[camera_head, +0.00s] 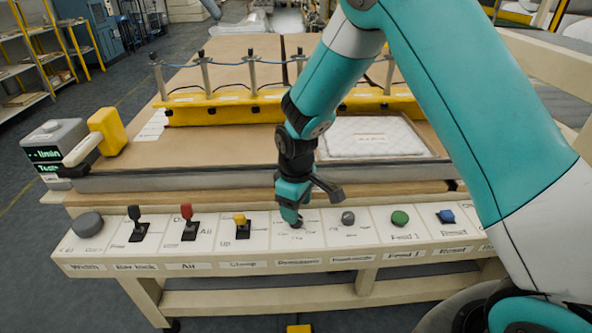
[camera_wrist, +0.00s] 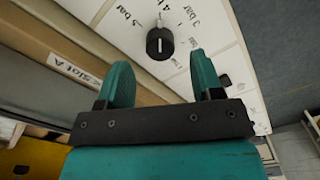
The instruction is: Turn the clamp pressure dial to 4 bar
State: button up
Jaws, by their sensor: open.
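The clamp pressure dial (camera_wrist: 159,42) is a round black knob with a short white line on its face. The line runs up and down in the wrist view, roughly towards a cut-off mark at the top edge, between "5 bar" and "3 bar"; I cannot tell which end points. My gripper (camera_wrist: 164,78) is open, with its two teal fingers apart and nothing between them. The dial lies just beyond the fingertips, untouched as far as I can see. In the head view my gripper (camera_head: 291,221) is over the Pressure panel (camera_head: 308,235) and hides the dial.
On the sloping front panel, a yellow Clamp lever (camera_head: 241,222) stands left of my gripper and a grey knob (camera_head: 348,217) right of it. A green button (camera_head: 400,218) is further right. Behind lie a yellow clamp bar (camera_head: 235,108) and a white quilted pad (camera_head: 372,137).

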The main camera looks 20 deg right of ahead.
notch_tip(320, 180, up, 14)
dwell(0.3)
jog(key=s+a+r+y, duration=0.1)
jog(key=s+r, duration=0.2)
jog(key=s, duration=0.5)
jog(key=s+a+r+m+y, duration=0.1)
jog(key=s+a+r, duration=0.1)
jog(key=s, duration=0.6)
jog(key=s+a+r+y+p, duration=0.1)
jog(key=s+r, duration=0.3)
jog(key=s, duration=0.5)
jog(key=shift+a+r+y, duration=0.15)
jog(key=shift+a+y, duration=0.15)
jog(key=shift+y, duration=0.3)
jog(key=shift+w, duration=0.1)
